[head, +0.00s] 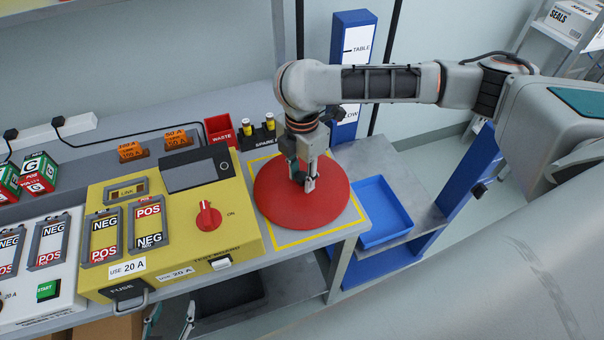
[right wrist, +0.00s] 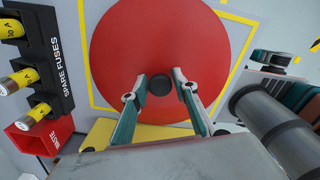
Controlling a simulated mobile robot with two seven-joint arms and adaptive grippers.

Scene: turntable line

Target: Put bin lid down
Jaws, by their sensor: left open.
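The bin lid (head: 272,203) is a round red disc with a black knob. It lies flat over the yellow-taped square on the bench, and I cannot tell whether it is fully resting there. My right gripper (head: 303,181) points down at the lid's middle. In the right wrist view the lid (right wrist: 118,45) fills the centre, and the drawn-in fingers of my right gripper (right wrist: 161,82) are on both sides of its knob (right wrist: 160,86). My left gripper (head: 170,320) is low at the bottom edge, open and empty, partly hidden below the bench front.
The yellow test board (head: 240,247) stands left of the lid. The red waste box (head: 220,130) and spare fuses rack (head: 259,134) are behind it. A blue tray (head: 385,212) is on the lower shelf to the right, beside a blue post (head: 351,50).

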